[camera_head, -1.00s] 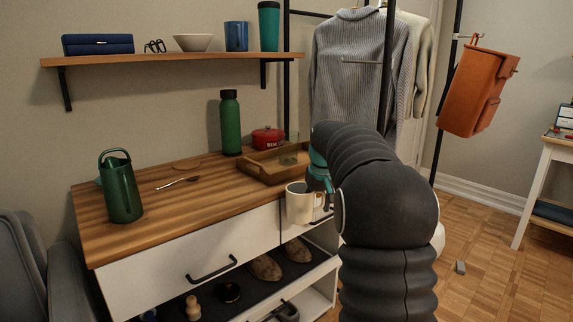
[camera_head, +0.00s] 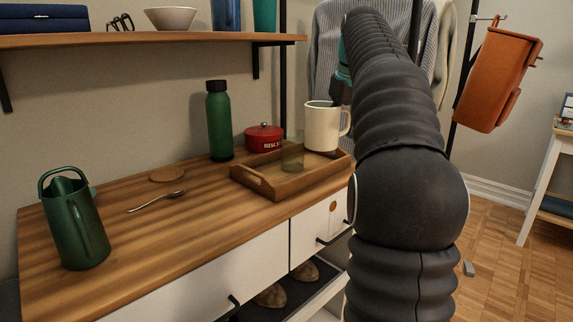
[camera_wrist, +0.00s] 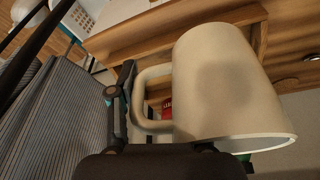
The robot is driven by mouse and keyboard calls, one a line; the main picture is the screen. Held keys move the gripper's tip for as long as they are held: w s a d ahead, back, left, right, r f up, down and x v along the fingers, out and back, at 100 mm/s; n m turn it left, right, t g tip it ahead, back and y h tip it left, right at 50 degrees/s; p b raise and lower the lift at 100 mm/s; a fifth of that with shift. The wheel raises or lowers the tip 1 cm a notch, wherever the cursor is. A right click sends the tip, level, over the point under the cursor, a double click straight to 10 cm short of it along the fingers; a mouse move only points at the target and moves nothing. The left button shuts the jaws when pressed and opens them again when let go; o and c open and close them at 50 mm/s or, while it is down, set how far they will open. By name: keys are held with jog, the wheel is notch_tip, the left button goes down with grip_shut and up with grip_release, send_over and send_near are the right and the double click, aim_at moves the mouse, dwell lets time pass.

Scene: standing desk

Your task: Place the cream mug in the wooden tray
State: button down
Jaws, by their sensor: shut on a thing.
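The cream mug (camera_head: 320,128) is upright in the head view, over the back right part of the wooden tray (camera_head: 262,181). Whether its base touches the tray is unclear. My gripper (camera_head: 342,94) is shut on the mug at its handle side, partly hidden behind my dark arm. In the wrist view the mug (camera_wrist: 225,85) fills the right half, tilted in the picture, with its handle beside a dark finger. Wooden tray edges (camera_wrist: 150,35) show behind it. A translucent greenish glass (camera_head: 292,157) stands in the tray.
A red tin (camera_head: 263,138) and a green bottle (camera_head: 219,125) stand behind the tray. A spoon (camera_head: 157,201), a round wooden coaster (camera_head: 167,175) and a green watering can (camera_head: 76,222) are to the left. A shelf (camera_head: 150,39) hangs above. The desktop front is clear.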

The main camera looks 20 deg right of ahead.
jog(key=b, duration=0.2)
send_over(292, 177)
jog(key=s, duration=0.1)
notch_tip(292, 177, down, 7)
jog(key=shift+r, duration=0.1)
jog(key=shift+f+b, duration=0.7)
jog(key=shift+f, duration=1.3)
jog(key=shift+s, duration=0.1)
jog(key=shift+f, duration=0.15)
jog(key=c, duration=0.5)
grip_release()
jog(key=p+v, duration=0.4)
jog(key=v, duration=0.8)
